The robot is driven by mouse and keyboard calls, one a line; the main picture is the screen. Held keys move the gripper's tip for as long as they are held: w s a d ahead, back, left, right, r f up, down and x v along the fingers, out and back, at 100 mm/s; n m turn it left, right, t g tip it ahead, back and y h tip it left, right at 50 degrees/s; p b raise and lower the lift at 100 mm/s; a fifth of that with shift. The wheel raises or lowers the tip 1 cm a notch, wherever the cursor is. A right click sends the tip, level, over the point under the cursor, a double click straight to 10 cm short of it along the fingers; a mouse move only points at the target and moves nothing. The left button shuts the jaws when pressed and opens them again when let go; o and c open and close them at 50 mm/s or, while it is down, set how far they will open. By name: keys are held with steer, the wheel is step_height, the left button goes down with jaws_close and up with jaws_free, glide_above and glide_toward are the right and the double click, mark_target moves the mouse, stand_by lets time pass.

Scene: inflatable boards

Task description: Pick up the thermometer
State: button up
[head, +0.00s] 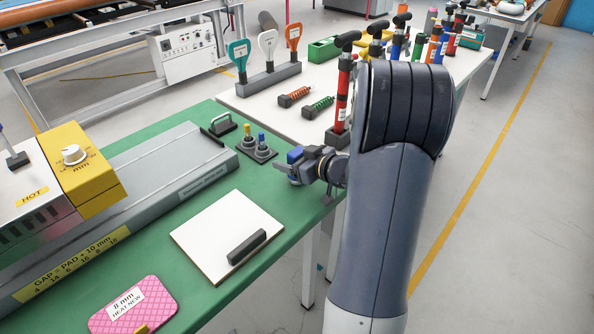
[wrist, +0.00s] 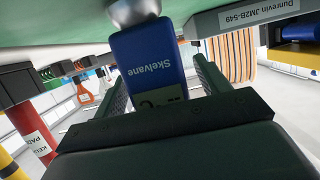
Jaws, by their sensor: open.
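The thermometer, a blue block-shaped device lettered "Skelvane" with a °C mark, shows in the wrist view (wrist: 150,60) between my gripper's two fingers. A rounded silver part shows above it there. In the head view its blue top (head: 295,155) shows at the right edge of the green table, partly hidden by my gripper. My gripper (head: 290,170) reaches in from the right, low at the table edge. In the wrist view my gripper (wrist: 162,80) is open, with one finger on each side of the thermometer. A gap shows at the right finger; contact at the left is unclear.
On the green table (head: 205,285) are a white board (head: 215,225) with a dark handle, a base with yellow and blue knobs (head: 257,150), a long grey plate (head: 120,200) and a pink pad (head: 145,310). A white table (head: 325,75) behind carries pumps and tools.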

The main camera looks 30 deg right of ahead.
steer(key=shift+w+a, duration=0.1)
steer(key=shift+w, duration=0.1)
steer(key=shift+c, duration=0.5)
steer(key=c, duration=1.1)
